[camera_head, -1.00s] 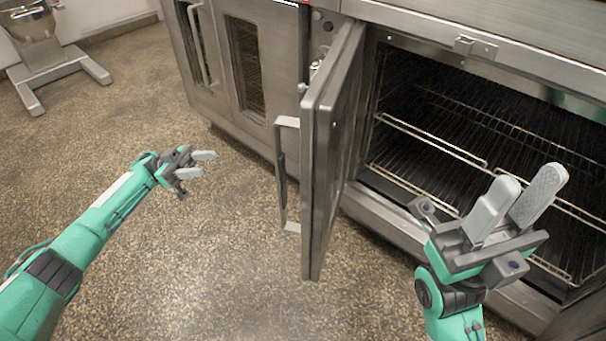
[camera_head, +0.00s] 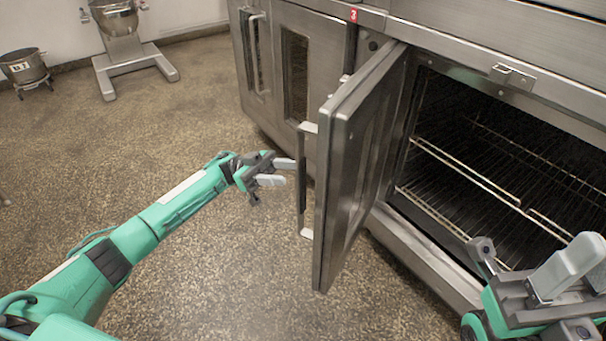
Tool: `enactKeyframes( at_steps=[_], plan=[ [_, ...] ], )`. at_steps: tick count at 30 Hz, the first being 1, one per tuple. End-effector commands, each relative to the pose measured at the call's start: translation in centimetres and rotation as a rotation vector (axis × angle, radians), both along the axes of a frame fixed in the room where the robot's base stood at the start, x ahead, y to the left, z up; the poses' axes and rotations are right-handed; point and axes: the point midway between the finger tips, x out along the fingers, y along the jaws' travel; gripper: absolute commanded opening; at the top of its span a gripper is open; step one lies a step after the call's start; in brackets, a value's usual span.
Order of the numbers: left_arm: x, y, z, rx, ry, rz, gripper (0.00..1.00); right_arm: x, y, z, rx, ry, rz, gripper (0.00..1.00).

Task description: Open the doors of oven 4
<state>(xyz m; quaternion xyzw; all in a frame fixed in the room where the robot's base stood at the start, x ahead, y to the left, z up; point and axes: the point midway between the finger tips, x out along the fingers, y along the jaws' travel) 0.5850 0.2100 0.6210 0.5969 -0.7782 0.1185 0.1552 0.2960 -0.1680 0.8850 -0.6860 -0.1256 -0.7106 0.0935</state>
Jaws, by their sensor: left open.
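The left door (camera_head: 352,165) of the open oven stands swung outward, with its handle (camera_head: 302,185) on the side facing my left gripper. The oven chamber (camera_head: 500,165) is exposed, with wire racks inside. My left gripper (camera_head: 284,173) is open and empty, just left of the handle; I cannot tell whether it touches it. My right gripper (camera_head: 570,272) is at the lower right, in front of the oven opening, partly cut off by the frame edge. Its jaw state is hard to judge. The oven's right door is not in view.
A neighbouring oven with closed doors (camera_head: 318,72) stands to the left, near a red label reading 3 (camera_head: 353,15). A mixer (camera_head: 120,40) and a wheeled bowl (camera_head: 24,70) stand at the far left. The speckled floor (camera_head: 130,150) between is clear.

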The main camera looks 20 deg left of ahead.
Motion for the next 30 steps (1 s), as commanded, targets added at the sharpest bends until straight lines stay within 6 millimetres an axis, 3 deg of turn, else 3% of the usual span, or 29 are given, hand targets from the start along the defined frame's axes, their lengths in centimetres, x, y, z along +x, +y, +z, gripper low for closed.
enactKeyframes(
  at_steps=[3, 9, 21, 22, 28, 30],
  plan=[
    [-0.6, -2.1, 0.7, -0.002, -0.002, -0.003, 0.45, 0.1, 0.2, -0.1, -0.001, -0.005, 0.007, 0.36],
    [-1.2, -4.5, 1.8, 0.0, -0.002, -0.001, 0.45, 0.1, 0.5, 0.0, -0.003, -0.015, 0.015, 0.36],
    [-1.4, -5.2, 2.2, 0.0, 0.0, 0.001, 0.45, 0.1, 0.6, 0.5, 0.005, -0.023, 0.019, 0.36],
    [-1.4, -5.2, 2.2, 0.0, 0.0, 0.001, 0.43, 0.1, 0.6, 0.5, 0.005, -0.023, 0.019, 0.36],
    [-1.4, -5.2, 2.2, 0.0, 0.0, 0.001, 0.03, 0.1, 0.5, 0.4, 0.006, -0.021, 0.019, 0.36],
    [-1.3, -5.2, 2.3, 0.0, 0.0, 0.002, 0.0, 0.1, 0.5, 0.4, 0.006, -0.021, 0.019, 0.36]
  ],
)
